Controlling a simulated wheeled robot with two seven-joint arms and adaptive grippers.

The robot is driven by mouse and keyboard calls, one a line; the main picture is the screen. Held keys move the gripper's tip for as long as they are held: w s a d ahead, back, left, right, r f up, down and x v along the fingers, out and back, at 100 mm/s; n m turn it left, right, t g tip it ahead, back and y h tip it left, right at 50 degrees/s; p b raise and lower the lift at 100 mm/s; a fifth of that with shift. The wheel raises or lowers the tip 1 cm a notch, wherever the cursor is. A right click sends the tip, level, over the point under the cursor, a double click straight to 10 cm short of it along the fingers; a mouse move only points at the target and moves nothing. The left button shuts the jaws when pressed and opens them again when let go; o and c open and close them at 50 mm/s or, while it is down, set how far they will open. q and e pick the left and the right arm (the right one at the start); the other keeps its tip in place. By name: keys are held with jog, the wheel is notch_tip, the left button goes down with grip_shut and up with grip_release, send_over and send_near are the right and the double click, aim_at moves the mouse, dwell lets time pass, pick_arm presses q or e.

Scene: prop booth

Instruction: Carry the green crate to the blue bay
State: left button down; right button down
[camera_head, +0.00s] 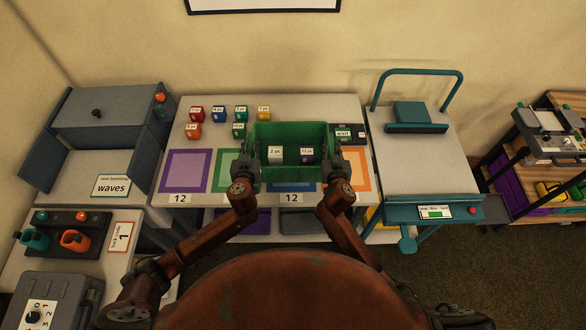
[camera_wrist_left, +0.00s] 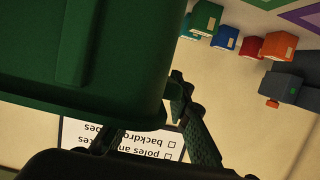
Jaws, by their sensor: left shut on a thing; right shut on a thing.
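The green crate (camera_head: 290,131) is in the middle of the head view, over the back of the table. A white box (camera_head: 275,154) and a purple box (camera_head: 307,155) are inside it. My left gripper (camera_head: 251,160) is shut on its left side and my right gripper (camera_head: 331,160) on its right side. The crate's green wall (camera_wrist_left: 85,60) fills much of the left wrist view. The blue bay (camera_head: 292,187) shows as a strip just in front of the crate; the rest is hidden behind it. I cannot tell the crate's height above the table.
A purple bay (camera_head: 186,171) lies left, a partly covered green bay (camera_head: 222,168) beside it, and an orange bay (camera_head: 359,168) right. Several small coloured boxes, including a red one (camera_head: 196,113), stand behind. A dark device (camera_head: 347,133) stands close to the crate's right.

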pick_arm(q)
jog(key=shift+a+f, duration=0.1)
jog(key=shift+f, duration=0.05)
pick_arm(e)
jog(key=shift+d+f, duration=0.1)
jog(key=shift+f, duration=0.1)
